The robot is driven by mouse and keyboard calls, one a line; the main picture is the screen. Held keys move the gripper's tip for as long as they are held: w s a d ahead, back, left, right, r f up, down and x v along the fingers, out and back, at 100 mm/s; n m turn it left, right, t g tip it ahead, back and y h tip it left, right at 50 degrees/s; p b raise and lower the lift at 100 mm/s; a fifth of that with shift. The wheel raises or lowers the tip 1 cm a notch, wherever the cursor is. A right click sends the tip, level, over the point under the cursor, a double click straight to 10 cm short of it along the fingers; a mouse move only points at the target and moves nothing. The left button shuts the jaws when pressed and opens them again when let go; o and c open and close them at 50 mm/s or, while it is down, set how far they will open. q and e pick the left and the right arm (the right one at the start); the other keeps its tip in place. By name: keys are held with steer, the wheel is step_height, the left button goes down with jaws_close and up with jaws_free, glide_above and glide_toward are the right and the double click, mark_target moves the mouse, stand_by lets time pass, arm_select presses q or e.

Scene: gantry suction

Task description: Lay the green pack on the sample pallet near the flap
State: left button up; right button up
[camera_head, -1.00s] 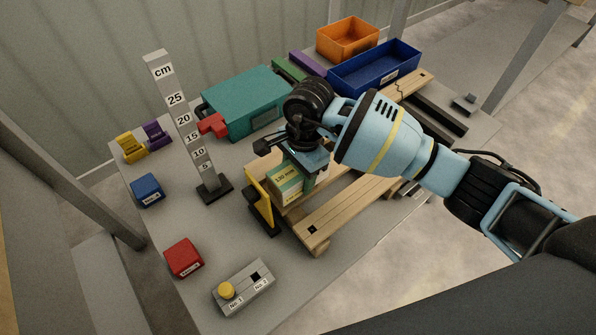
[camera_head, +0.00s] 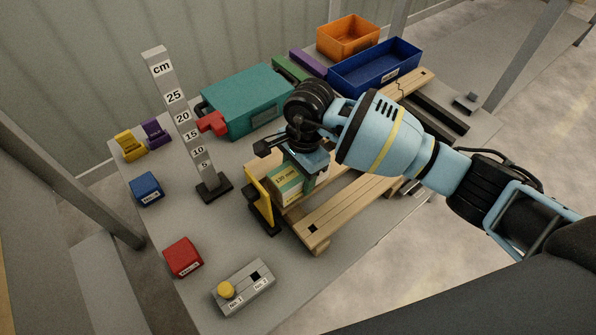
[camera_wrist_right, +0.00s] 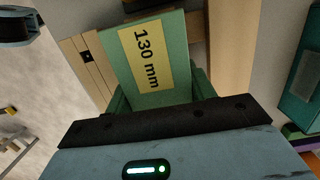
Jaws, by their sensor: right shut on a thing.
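The green pack (camera_head: 290,183) has a yellow label reading 130 mm. My right gripper (camera_head: 303,162) is shut on it from above. The pack is at the near left end of the wooden sample pallet (camera_head: 345,212), close beside the yellow flap (camera_head: 260,203). I cannot tell whether its underside touches the boards. In the right wrist view the green pack (camera_wrist_right: 177,75) fills the upper middle, with pallet boards (camera_wrist_right: 231,50) behind it. My right gripper and wrist hide part of the pack and pallet. My left gripper is not in view.
A post with a cm scale (camera_head: 183,120) stands left of the pallet. A teal box (camera_head: 245,100) with a red part is behind. Blue (camera_head: 375,70) and orange (camera_head: 347,37) bins stand at the back. A grey block with a yellow knob (camera_head: 244,288) is at the front.

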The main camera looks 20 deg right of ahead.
steer(key=shift+f+b, duration=0.35)
steer(key=shift+f, duration=0.3)
steer(key=o, duration=1.2)
steer(key=shift+c, duration=0.2)
steer(key=shift+o, duration=0.6)
steer(key=r, duration=0.2)
steer(key=r+p, duration=0.1)
steer(key=r, duration=0.3)
steer(key=shift+w+d+r, duration=0.15)
steer(key=shift+d+r, duration=0.2)
steer(key=shift+d, duration=0.05)
steer(key=shift+r, duration=0.6)
